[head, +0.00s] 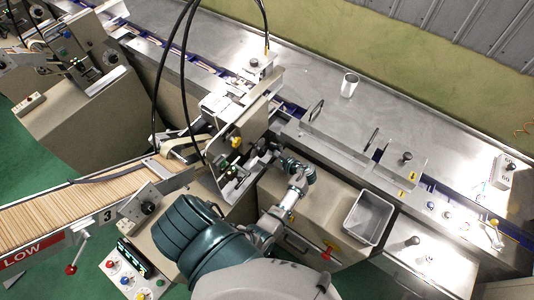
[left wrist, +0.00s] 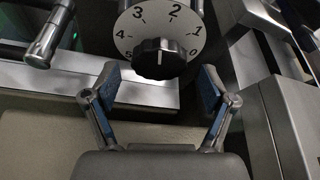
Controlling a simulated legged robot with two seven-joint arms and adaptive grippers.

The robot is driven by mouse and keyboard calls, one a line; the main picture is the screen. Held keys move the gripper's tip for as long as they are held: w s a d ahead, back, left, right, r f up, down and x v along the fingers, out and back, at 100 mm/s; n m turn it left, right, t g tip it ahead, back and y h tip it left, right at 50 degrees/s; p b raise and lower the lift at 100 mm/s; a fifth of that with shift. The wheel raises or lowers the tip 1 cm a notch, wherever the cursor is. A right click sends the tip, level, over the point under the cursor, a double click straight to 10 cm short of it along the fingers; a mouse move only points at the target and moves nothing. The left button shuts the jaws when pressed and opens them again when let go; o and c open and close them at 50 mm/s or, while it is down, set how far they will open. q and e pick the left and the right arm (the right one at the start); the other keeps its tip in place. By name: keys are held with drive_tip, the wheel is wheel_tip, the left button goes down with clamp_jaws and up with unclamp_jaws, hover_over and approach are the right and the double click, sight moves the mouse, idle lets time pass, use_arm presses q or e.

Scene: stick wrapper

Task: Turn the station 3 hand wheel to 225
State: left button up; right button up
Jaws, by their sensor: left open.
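The station 3 machine carries a "3" label (head: 107,216) in the head view. My left gripper (head: 279,159) is beside the dark fittings at the machine's right end. In the left wrist view my left gripper (left wrist: 160,88) is open, with nothing between its blue-padded fingers. A round dial (left wrist: 146,18) numbered 0 to 5 with a black ribbed knob (left wrist: 160,60) is just beyond the fingertips, apart from them. The knob's white line points up. I cannot make out for certain which part is the hand wheel, and no 225 reading is legible. My right gripper is not in view.
A metal rod handle (left wrist: 48,36) is at upper left in the wrist view, and a grey housing (left wrist: 290,125) is close on the right. In the head view, a stick-filled conveyor (head: 75,203) is left, a grey bin (head: 368,217) right, and a control panel (head: 128,275) at the bottom.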

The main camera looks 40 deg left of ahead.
use_arm(q)
drive_tip(key=v, duration=1.1)
drive_tip(key=shift+d, duration=0.25)
drive_tip(key=shift+a, duration=0.1)
drive_tip(key=shift+a, duration=0.1)
